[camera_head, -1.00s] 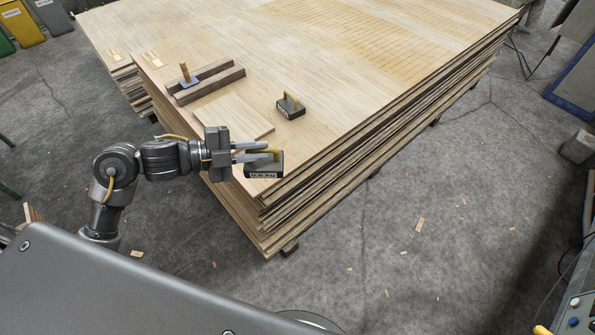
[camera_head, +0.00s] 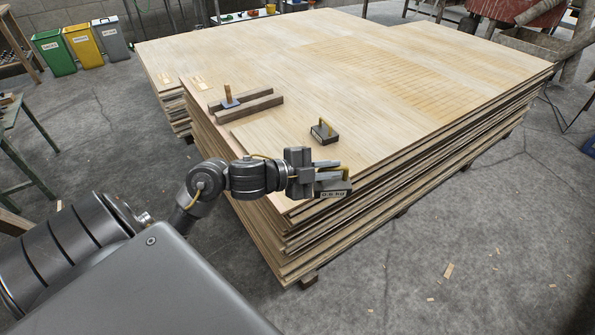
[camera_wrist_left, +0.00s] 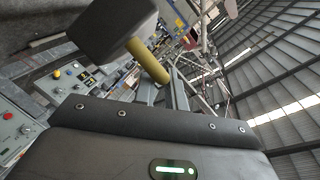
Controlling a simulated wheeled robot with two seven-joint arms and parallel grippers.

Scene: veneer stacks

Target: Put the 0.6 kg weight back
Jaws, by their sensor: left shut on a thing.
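The 0.6 kg weight (camera_head: 333,190) is a dark block with a yellow handle and a "0.6 kg" label on its side. My left gripper (camera_head: 331,170) is shut on its handle. In the head view the weight shows over the right-hand edge of the veneer stack (camera_head: 400,95), near the front corner; whether it touches the stack cannot be told. In the left wrist view the dark block (camera_wrist_left: 110,25) and yellow handle (camera_wrist_left: 147,58) hang at the fingers. A second dark weight with a yellow handle (camera_head: 323,135) stands on the stack farther back. My right gripper is not in view.
Dark wooden bars (camera_head: 255,105) and a wooden-handled tool (camera_head: 228,97) lie on the stack's left part. A smaller veneer sheet (camera_head: 270,145) lies in front of them. Green, yellow and grey bins (camera_head: 82,45) stand at the back left. Floor to the right is mostly clear.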

